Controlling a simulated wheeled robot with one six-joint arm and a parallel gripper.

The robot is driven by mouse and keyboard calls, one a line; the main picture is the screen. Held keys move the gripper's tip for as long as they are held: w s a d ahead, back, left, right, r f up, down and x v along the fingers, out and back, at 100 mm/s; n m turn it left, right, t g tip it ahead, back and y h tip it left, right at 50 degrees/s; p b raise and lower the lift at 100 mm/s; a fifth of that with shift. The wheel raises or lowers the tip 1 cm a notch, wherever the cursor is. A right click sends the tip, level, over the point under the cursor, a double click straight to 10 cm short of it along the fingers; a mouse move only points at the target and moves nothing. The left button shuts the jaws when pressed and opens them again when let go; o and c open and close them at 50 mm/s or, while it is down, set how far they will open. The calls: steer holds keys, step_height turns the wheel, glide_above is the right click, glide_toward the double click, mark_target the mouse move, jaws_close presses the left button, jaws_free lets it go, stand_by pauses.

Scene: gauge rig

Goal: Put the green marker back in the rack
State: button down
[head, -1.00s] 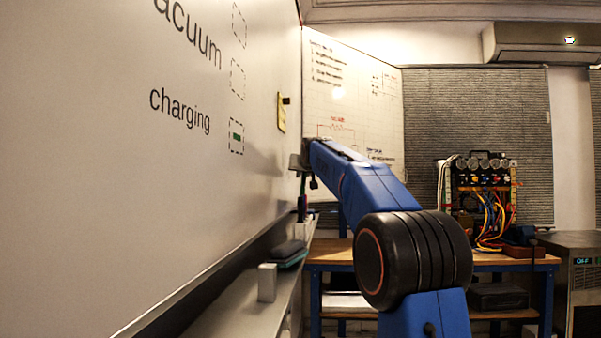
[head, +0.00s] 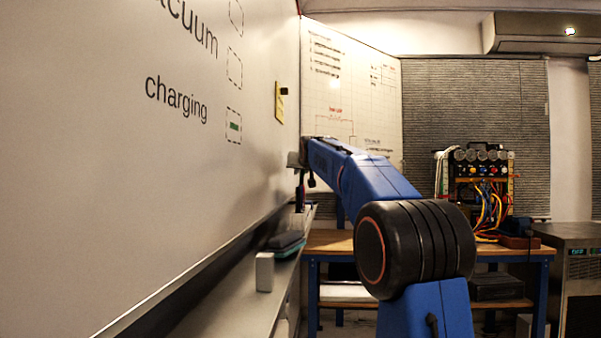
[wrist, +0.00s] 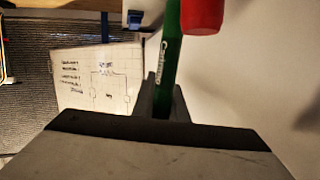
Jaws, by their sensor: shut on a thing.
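The green marker (wrist: 171,55) is between the fingers of my gripper (wrist: 165,100) in the wrist view, its length running up the picture. My gripper is shut on it. In the head view my gripper (head: 297,160) is close to the whiteboard, above the ledge, and a thin dark upright shape hangs below it. A pale block (head: 301,214) on the ledge below it may be the rack; its slots are too small to make out. A red, rounded thing (wrist: 202,14) stands close beside the marker at the top of the wrist view.
The whiteboard (head: 110,190) runs along the left, with a ledge (head: 225,305) under it. A small white block (head: 264,272) and a dark eraser-like thing (head: 286,241) lie on the ledge. A wooden bench (head: 330,241) stands behind my arm.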

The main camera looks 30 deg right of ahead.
steer(key=shift+s+d, duration=0.25)
steer(key=shift+d, duration=0.45)
stand_by(0.5)
steer(key=shift+f, duration=2.25)
steer(key=c, duration=1.1)
jaws_free()
steer(key=shift+r, duration=0.15)
